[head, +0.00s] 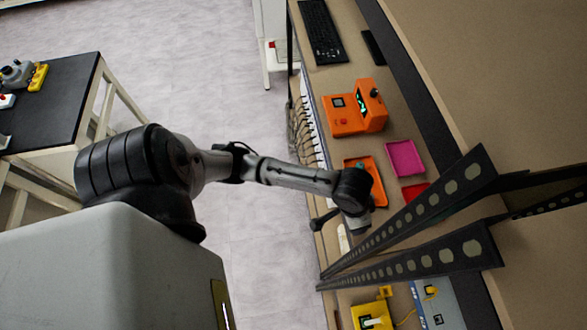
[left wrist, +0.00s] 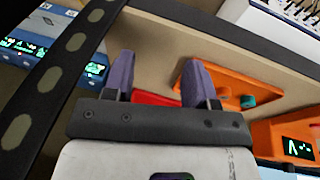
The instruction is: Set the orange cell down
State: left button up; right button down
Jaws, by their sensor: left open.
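My left gripper is open and empty in the left wrist view (left wrist: 160,80), with its two purple-grey fingers spread apart. A red tray (left wrist: 155,98) shows between and beyond the fingers. An orange tray (left wrist: 268,103) lies beyond the right finger, which hides part of it. A small teal piece (left wrist: 248,101) is in that tray; I cannot tell whether it belongs to the orange cell. In the head view my left arm reaches over the bench beside the orange tray (head: 378,188); its fingertips are not clear there. My right gripper is not in view.
An orange device (head: 345,122) with a screen, a magenta tray (head: 405,158) and a keyboard (head: 322,32) stand along the bench. Perforated dark rails (head: 415,262) cross in front of it. A yellow fixture (head: 371,316) and a grey-blue box (head: 440,305) are at the near end.

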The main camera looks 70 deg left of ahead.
pick_arm(q)
jog(key=s+a+f+y, duration=0.1)
jog(key=s, duration=0.7)
jog(key=s+a+f+m+t+y, duration=0.1)
jog(key=s+a, duration=0.1)
jog(key=s, duration=0.6)
jog(key=shift+a+t, duration=0.3)
